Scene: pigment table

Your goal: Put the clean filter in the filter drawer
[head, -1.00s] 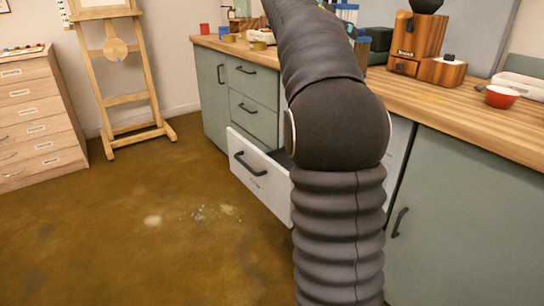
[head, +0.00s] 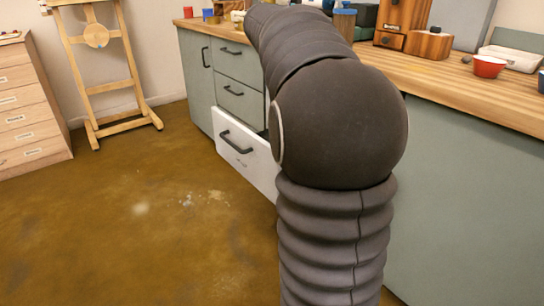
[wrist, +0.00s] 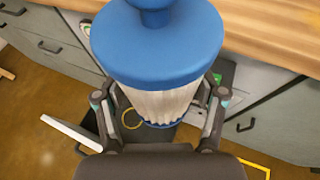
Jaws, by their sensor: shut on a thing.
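The filter (wrist: 158,45) has a blue cap and a white pleated body, and fills the middle of the wrist view. My gripper (wrist: 162,108) is shut on its pleated body, one finger on each side. The filter drawer (head: 256,163) is pulled open, with a white front and dark handle in the head view. In the wrist view its front (wrist: 72,134) shows at the lower left, below the filter. A yellow ring shows on a dark surface beneath the filter, partly covered. My arm hides much of the drawer and my gripper in the head view.
An easel (head: 100,70) and wooden drawer chest (head: 30,105) stand left. The floor before the drawer is clear.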

